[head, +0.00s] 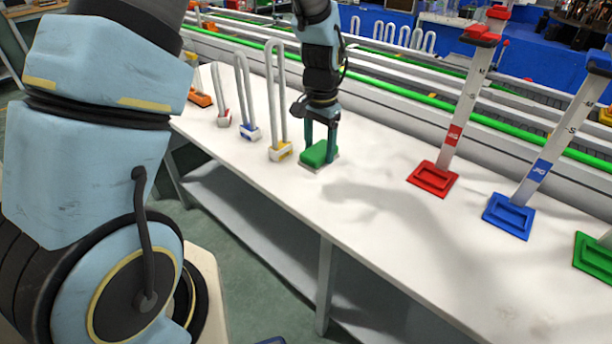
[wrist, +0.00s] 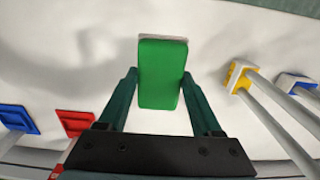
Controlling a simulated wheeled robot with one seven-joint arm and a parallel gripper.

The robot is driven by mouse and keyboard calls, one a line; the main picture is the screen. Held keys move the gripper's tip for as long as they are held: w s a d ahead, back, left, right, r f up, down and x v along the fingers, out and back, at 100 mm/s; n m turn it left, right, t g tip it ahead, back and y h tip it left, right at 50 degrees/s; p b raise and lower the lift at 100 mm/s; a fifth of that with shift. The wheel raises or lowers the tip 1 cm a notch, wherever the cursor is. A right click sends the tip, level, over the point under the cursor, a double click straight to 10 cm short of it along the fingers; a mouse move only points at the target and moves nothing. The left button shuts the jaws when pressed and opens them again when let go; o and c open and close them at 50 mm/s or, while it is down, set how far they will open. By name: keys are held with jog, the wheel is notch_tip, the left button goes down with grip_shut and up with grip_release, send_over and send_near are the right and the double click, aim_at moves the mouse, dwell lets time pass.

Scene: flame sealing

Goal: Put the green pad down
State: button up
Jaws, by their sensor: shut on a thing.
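The green pad (head: 318,154) is a small green block on the white tabletop, near its front edge. My gripper (head: 320,146) points down over it from above, with one finger on each side. In the wrist view the green pad (wrist: 162,75) is upright in the picture, between the fingertips of my gripper (wrist: 161,78). The gripper is shut on the pad. A pale base or patch (head: 322,167) shows under the pad, and I cannot tell whether the pad rests on it or is slightly above it.
The white table (head: 380,235) is clear just right of the pad. A yellow-based loop (head: 280,151) stands close on the left, with blue (head: 250,132) and red (head: 224,119) ones beyond. Red (head: 433,179), blue (head: 508,216) and green (head: 596,256) stands are to the right.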

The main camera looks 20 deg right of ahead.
aim_at(319, 150)
jog(key=shift+f+p, duration=1.2)
jog(key=shift+f, duration=3.15)
jog(key=shift+s+f, duration=0.1)
jog(key=shift+f, duration=0.1)
jog(key=o, duration=1.4)
jog(key=shift+o, duration=0.2)
jog(key=shift+r, duration=0.2)
notch_tip(319, 150, up, 12)
jog(key=b, duration=0.4)
jog(key=s+a+r+n, duration=0.1)
jog(key=a+n, duration=0.2)
jog(key=a, duration=0.7)
jog(key=s+a+r+n+t, duration=0.1)
jog(key=a+n, duration=0.3)
jog(key=a, duration=0.6)
jog(key=s+a+r+n, duration=0.2)
jog(key=a+r+n, duration=0.1)
jog(key=a, duration=0.7)
jog(key=shift+r+n+t, duration=0.25)
jog(key=shift+n+t, duration=0.05)
jog(key=shift+n, duration=0.2)
